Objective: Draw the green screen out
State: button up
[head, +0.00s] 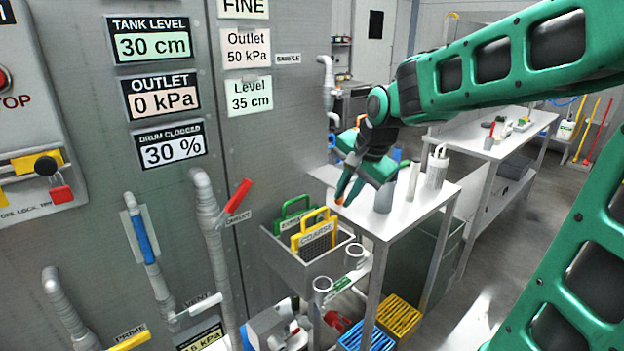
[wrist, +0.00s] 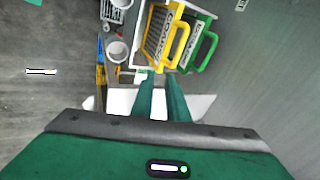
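The green screen (head: 291,222) stands upright in a grey open-topped bin, its looped handle above the rim. It stands behind the yellow screen marked COARSE (head: 316,238), which partly hides it. In the wrist view the green screen's handle (wrist: 213,43) is right of the yellow one (wrist: 181,40). My gripper (head: 342,202) is right of the bin and higher, over the near edge of a white table. Its two fingers (wrist: 160,74) are apart, with nothing between them. Both screens are clear of the fingers.
The bin (head: 284,262) is beside the grey panel wall. The white table (head: 408,212) bears a grey cylinder (head: 383,198) and a white pierced holder (head: 436,171). Round cup holders (head: 354,252) are by the bin. Blue and yellow crates (head: 398,316) are below.

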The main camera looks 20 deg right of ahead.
jog(key=m+t+y, duration=0.1)
jog(key=m, duration=0.1)
send_near(299, 198)
jog(key=x, duration=1)
jog(key=shift+w+d+f, duration=0.1)
jog(key=shift+w+f, duration=0.15)
jog(key=shift+f, duration=0.05)
grip_shut()
jog(key=shift+r, duration=0.15)
jog(key=shift+w+r, duration=0.1)
jog(key=shift+r, duration=7.15)
